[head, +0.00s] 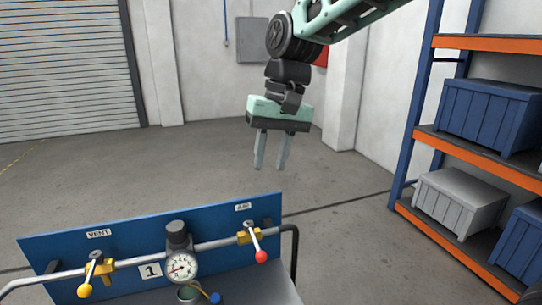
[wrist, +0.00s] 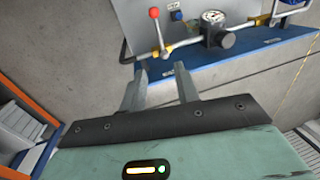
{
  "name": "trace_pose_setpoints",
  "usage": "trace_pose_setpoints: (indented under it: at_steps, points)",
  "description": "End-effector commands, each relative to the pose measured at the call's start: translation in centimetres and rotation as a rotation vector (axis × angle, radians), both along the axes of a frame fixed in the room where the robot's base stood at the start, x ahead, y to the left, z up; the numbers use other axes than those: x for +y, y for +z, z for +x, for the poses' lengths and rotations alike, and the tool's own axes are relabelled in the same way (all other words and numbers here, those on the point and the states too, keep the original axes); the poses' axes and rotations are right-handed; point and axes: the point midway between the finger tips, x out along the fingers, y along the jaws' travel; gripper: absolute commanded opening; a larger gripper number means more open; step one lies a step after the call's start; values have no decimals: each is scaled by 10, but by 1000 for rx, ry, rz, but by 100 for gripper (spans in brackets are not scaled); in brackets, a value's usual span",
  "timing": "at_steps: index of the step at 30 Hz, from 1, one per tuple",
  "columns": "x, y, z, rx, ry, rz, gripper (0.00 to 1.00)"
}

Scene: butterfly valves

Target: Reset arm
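My gripper (head: 271,165) hangs from my arm at the upper middle of the head view, pointing down, above and behind the valve panel. Its two fingers are apart with nothing between them; the wrist view also shows the spread fingers (wrist: 160,75). The blue valve panel (head: 140,222) stands at the lower left of the head view. It carries a valve with a yellow-knobbed handle (head: 85,290) under the VENT label and a valve with a red-knobbed handle (head: 261,256) under the AIR-like label. The red handle (wrist: 155,14) shows beyond the fingertips in the wrist view. Gripper and panel are apart.
A round gauge (head: 181,266) sits on the pipe between the valves, with a blue-handled part (head: 215,298) below. A shelf rack (head: 470,152) with blue and grey crates stands at the right. A shutter door (head: 70,65) is at the left. The floor behind the panel is clear.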

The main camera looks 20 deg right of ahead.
Motion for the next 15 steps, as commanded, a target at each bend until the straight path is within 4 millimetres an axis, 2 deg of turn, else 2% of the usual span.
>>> trace_pose_setpoints:
  at_steps: [11, 14, 15]
  points:
    - [1, -1, -1, 1, 2, 0, 32]
    - [9, -8, -15, -2, 45, -6, 32]
    - [15, -13, -27, -3, 75, -10, 32]
